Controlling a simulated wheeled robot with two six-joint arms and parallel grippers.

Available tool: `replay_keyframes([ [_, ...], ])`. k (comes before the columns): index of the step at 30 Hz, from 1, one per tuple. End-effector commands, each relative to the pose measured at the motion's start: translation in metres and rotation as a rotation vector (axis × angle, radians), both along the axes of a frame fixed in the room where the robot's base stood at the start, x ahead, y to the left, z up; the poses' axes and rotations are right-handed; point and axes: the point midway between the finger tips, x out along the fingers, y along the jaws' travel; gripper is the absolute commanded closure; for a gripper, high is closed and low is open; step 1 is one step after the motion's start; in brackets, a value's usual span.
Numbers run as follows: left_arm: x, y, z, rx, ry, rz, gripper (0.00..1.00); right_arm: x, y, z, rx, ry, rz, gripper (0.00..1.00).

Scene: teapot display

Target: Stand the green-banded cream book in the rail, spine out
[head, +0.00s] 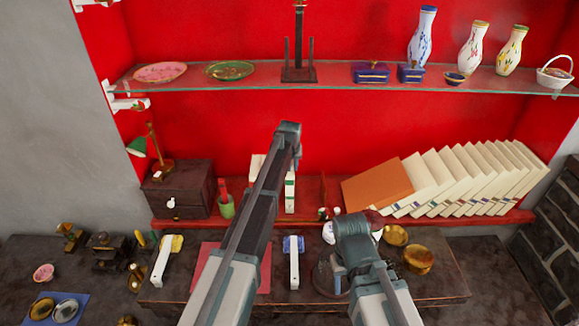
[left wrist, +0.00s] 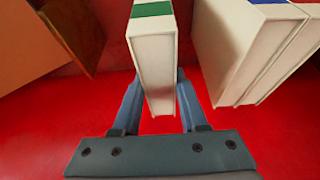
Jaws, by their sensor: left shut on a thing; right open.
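The green-banded cream book (head: 290,192) is upright at the middle shelf in the head view, partly behind my left arm. In the left wrist view the same book (left wrist: 155,60) shows its narrow side and green band, between the two fingers of my left gripper (left wrist: 157,78), which is shut on it. In the head view the left fingers are hidden by the arm. My right gripper (head: 336,284) is open low over the dark table, partly hidden by its own wrist. I cannot clearly make out the rail.
Cream books (left wrist: 245,50) stand close beside the held book in the left wrist view. A row of leaning books (head: 470,180) and an orange-brown cover (head: 385,185) fill the shelf's right. A drawer box (head: 178,190) and green cup (head: 226,206) stand left. A glass shelf (head: 330,87) runs above.

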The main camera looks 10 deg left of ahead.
Motion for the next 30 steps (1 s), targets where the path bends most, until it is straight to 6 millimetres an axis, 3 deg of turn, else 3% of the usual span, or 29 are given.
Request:
replay_keyframes([
  [27,0.0001,0.0,-0.0074,0.0,-0.001,0.0,1.0,0.0,0.0,-0.0075,0.0,0.0,0.0,0.5],
  [28,0.0002,0.0,-0.0066,0.0,-0.001,0.0,0.52,0.0,0.0,-0.0066,0.0,0.0,0.0,0.5],
  [30,0.0002,0.0,-0.0064,0.0,-0.001,0.0,0.4,0.0,0.0,-0.0065,0.0,0.0,0.0,0.5],
])
